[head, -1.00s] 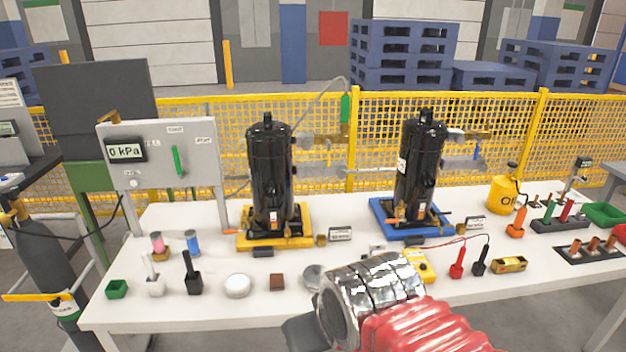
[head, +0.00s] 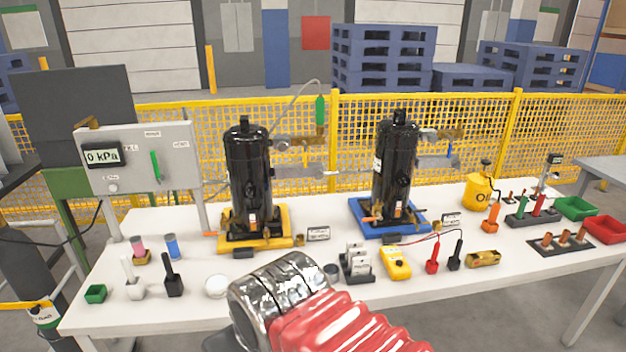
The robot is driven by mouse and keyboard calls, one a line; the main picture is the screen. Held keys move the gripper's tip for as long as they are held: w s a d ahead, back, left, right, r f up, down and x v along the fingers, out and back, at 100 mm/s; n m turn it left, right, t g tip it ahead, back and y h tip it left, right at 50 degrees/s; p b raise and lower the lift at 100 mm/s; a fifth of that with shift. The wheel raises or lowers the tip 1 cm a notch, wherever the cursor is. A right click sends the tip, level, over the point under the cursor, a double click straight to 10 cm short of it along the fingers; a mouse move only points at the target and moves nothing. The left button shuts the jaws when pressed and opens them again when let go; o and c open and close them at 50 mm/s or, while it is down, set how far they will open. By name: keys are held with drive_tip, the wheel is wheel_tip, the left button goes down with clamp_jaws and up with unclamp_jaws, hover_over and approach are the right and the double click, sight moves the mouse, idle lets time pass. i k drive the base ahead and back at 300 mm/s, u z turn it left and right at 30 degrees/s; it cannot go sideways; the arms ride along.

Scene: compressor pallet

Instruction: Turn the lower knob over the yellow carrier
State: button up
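The yellow carrier (head: 282,241) stands on the white table, left of centre, with a tall black compressor (head: 249,180) upright on it. Pipework beside the compressor bears a brass fitting (head: 281,142) with a small yellow handle (head: 306,157) hanging below it. A lower grey pipe fitting (head: 318,172) sits under that, too small to read as a knob for certain. A green upright part (head: 320,110) is above them. My silver and red arm crosses the bottom centre, in front of the table and well short of the pipework. My gripper's fingers do not show.
A blue carrier (head: 365,215) holds a second black compressor (head: 397,175) to the right. A gauge panel (head: 180,180) reading 0 kPa stands left. A card rack (head: 358,277) and yellow meter (head: 397,262) sit near the front. A yellow mesh fence (head: 335,125) runs behind.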

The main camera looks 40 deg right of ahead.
sight(318, 174)
drive_tip(key=z, duration=0.1)
drive_tip(key=i, duration=1)
drive_tip(key=u, duration=0.1)
